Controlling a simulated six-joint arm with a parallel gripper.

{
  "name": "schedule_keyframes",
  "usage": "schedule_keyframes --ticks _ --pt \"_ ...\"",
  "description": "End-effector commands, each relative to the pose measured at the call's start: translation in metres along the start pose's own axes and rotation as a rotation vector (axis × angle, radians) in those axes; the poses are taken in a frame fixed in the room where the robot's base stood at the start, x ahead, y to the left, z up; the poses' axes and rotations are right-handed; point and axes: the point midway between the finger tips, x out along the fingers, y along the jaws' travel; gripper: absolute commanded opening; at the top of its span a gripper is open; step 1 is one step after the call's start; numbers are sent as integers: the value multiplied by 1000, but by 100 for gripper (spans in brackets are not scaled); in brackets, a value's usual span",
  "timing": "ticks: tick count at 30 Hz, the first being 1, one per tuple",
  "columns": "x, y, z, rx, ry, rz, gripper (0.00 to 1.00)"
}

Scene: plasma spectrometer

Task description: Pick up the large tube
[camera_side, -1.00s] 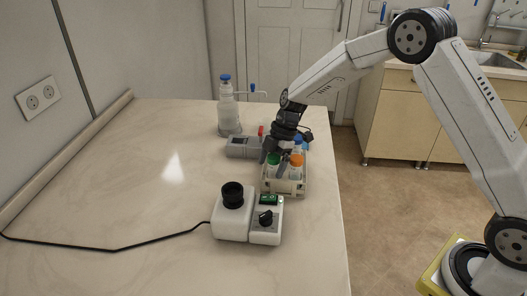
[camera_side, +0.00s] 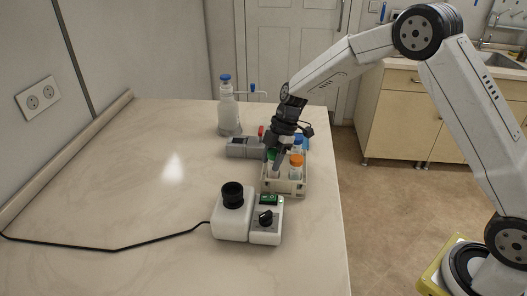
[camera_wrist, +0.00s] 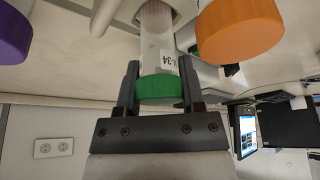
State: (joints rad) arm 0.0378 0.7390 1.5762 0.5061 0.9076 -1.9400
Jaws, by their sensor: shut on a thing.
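The green-capped tube (camera_wrist: 158,86) is clear with a white label and stands between my two fingers in the wrist view. My gripper (camera_wrist: 160,68) is shut on it, just below the cap. In the side view the green cap (camera_side: 271,155) shows at the left of the rack, with my gripper (camera_side: 276,162) reaching down over it. The tube's lower end goes into the rack (camera_side: 284,187) and is hidden. An orange-capped tube (camera_side: 296,162) stands close to its right; its cap also shows in the wrist view (camera_wrist: 240,28).
A purple cap (camera_wrist: 12,35) is at the left in the wrist view. A blue cap (camera_side: 298,140) stands behind. A grey device (camera_side: 241,147), a wash bottle (camera_side: 228,110) and a white device with a black cup (camera_side: 232,213) are nearby.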

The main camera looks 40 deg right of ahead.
Motion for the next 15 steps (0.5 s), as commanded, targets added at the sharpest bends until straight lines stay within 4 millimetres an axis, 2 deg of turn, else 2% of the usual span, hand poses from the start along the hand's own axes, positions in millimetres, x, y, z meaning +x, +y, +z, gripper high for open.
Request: schedule_keyframes --ticks 15 --pt "-68 0 -28 -2 1 3 0"
